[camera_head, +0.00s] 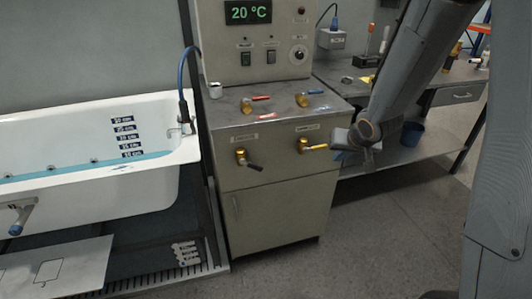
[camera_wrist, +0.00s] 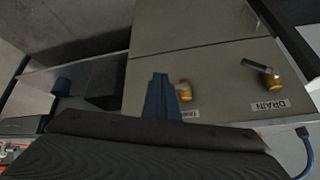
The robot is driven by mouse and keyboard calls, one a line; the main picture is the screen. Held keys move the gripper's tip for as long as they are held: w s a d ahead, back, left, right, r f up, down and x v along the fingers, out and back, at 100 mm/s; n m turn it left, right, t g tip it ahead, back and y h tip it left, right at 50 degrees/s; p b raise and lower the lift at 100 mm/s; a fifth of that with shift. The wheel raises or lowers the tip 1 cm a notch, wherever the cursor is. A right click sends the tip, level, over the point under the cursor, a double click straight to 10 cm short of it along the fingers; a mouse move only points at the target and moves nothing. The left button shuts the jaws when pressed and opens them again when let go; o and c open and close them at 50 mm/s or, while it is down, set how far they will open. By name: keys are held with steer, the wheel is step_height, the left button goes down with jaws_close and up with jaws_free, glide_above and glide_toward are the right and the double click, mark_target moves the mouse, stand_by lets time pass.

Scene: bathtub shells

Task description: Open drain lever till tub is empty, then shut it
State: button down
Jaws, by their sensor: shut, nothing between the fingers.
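The white bathtub (camera_head: 150,185) stands at the left, with blue water (camera_head: 70,172) low against its depth labels. On the grey cabinet front, the left valve has a brass body and a dark drain lever (camera_head: 249,161) slanting down to the right. The wrist view shows this lever (camera_wrist: 257,67) upside down beside the DRAIN label. The right valve (camera_head: 304,146) has a yellow lever pointing right; in the wrist view its brass body (camera_wrist: 184,90) is partly behind my finger. My gripper (camera_head: 342,156) is shut and empty, just right of the yellow lever. Contact cannot be told.
The panel display (camera_head: 248,12) reads 20 °C. A workbench (camera_head: 440,72) stands behind my arm, with a blue bucket (camera_head: 412,134) below. The floor before the cabinet is clear.

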steer(key=w+a+t+y+p, duration=0.1)
steer(key=w+a+y+p, duration=0.2)
steer(key=a, duration=0.4)
steer(key=n+y+p, duration=0.1)
steer(key=y+p, duration=0.4)
steer(key=p, duration=0.2)
glide_toward(251, 165)
steer(key=w+a+f, duration=0.1)
steer(key=w+f, duration=0.3)
steer(key=w, duration=0.1)
steer(key=shift+w+a+g, duration=0.2)
steer(key=shift+g, duration=0.1)
steer(key=shift+a+b, duration=0.1)
steer(key=shift+b, duration=0.25)
